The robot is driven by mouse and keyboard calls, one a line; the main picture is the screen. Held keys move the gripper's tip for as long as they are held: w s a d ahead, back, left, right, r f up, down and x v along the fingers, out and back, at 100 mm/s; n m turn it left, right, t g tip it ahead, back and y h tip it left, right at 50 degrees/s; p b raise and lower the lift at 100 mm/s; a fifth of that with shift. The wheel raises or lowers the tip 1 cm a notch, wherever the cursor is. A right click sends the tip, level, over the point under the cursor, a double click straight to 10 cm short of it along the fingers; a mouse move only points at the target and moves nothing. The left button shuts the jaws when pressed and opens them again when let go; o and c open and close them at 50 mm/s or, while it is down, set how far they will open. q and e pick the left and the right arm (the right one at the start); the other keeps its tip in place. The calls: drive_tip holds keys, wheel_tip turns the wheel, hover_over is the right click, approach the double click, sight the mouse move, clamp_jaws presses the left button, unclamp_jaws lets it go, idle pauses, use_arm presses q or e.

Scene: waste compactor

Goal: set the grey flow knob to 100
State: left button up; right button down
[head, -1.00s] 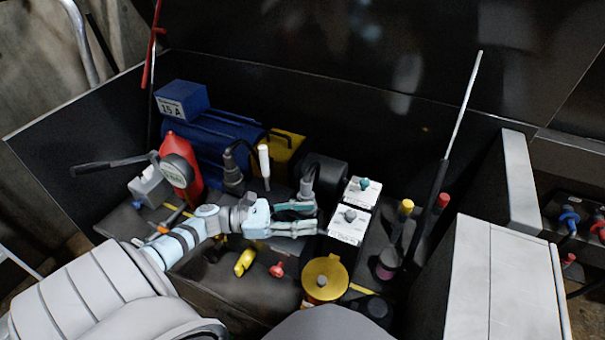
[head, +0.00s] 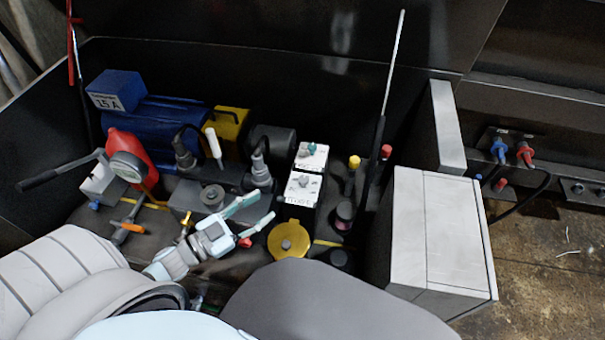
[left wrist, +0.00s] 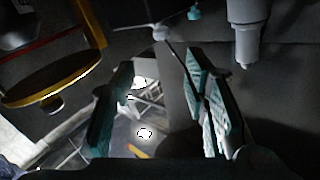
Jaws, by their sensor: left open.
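The grey flow knob (head: 303,180) sits on top of the nearer white-topped block (head: 301,195). Its dial marks are too small to read. A teal knob (head: 312,148) sits on the white block just behind. My left gripper (head: 265,204) is open and empty, to the left of the nearer block, its fingers pointing toward it and apart from it. In the left wrist view its two teal fingers (left wrist: 158,65) are spread with nothing between them. A grey knob (left wrist: 160,32) and a teal one (left wrist: 194,13) show beyond the fingertips. My right gripper is not seen.
A gold round cap (head: 289,240) stands in front of the block. A black lever with a light rod (head: 380,120) and yellow and red knobs stand to the right. The red gauge unit (head: 127,165) and blue motor (head: 165,125) are at left. A grey cabinet (head: 430,230) is at right.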

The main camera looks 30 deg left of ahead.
sight(300, 182)
use_arm(q)
drive_tip(key=w+d+n, duration=0.1)
drive_tip(key=w+d, duration=0.1)
drive_tip(key=w, duration=0.2)
drive_tip(key=w+d+n+b, duration=0.1)
drive_tip(key=w, duration=0.4)
drive_tip(key=w+d+n, duration=0.1)
drive_tip(key=w+d, duration=0.1)
drive_tip(key=w, duration=0.2)
drive_tip(key=shift+w+d+f, duration=0.15)
drive_tip(key=shift+d, duration=0.2)
clamp_jaws()
